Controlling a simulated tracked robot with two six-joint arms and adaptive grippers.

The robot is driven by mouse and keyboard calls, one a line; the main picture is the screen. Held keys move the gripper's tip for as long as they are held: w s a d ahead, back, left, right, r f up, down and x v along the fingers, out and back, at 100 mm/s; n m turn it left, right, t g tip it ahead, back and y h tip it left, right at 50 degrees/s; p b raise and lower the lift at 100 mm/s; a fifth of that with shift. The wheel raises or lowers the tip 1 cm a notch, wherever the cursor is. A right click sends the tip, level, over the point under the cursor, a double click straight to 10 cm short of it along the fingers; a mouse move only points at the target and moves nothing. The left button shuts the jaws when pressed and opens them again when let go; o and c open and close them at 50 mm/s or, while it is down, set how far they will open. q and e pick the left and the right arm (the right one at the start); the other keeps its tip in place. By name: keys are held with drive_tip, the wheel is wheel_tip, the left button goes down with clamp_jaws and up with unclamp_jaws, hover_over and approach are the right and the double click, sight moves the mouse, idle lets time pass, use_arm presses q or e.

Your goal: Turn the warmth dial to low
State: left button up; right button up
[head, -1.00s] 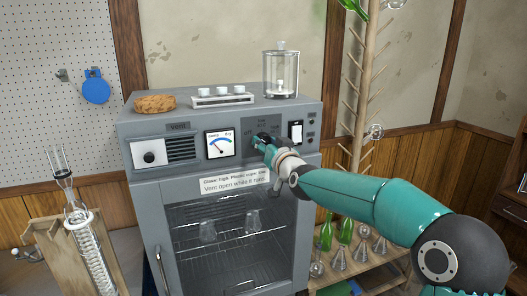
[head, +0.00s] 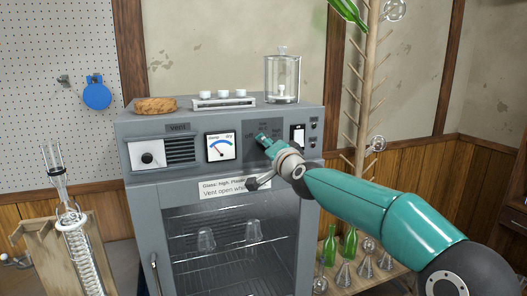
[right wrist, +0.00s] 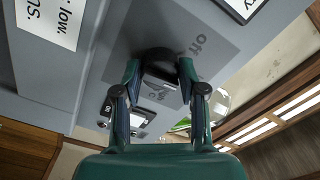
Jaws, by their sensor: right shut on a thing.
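The warmth dial (right wrist: 160,62) is a dark round knob on a darker grey panel on the drying oven's front. My right gripper (right wrist: 159,78) is shut on it, one finger on each side. In the head view the right gripper (head: 265,140) covers most of the dial, so its pointer cannot be read. In the right wrist view, part of a printed label starting "of" shows beside the dial; other lettering is partly hidden. The grey oven (head: 146,199) has its glass door closed. My left gripper is not in view.
Left of the dial are a temperature gauge (head: 221,147) and a vent control (head: 147,158). A white rocker switch (head: 298,135) is close on the right. A glass jar (head: 283,80), a rack (head: 224,100) and a cork ring (head: 155,104) stand on the oven.

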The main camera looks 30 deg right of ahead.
drive_tip(key=shift+d+r+m, duration=0.1)
drive_tip(key=shift+r+m, duration=0.1)
drive_tip(key=shift+m, duration=0.1)
drive_tip(key=o, duration=1.1)
drive_tip(key=shift+w+f, duration=0.1)
drive_tip(key=shift+f, duration=0.1)
drive_tip(key=shift+o, duration=0.2)
drive_tip(key=v, duration=1.2)
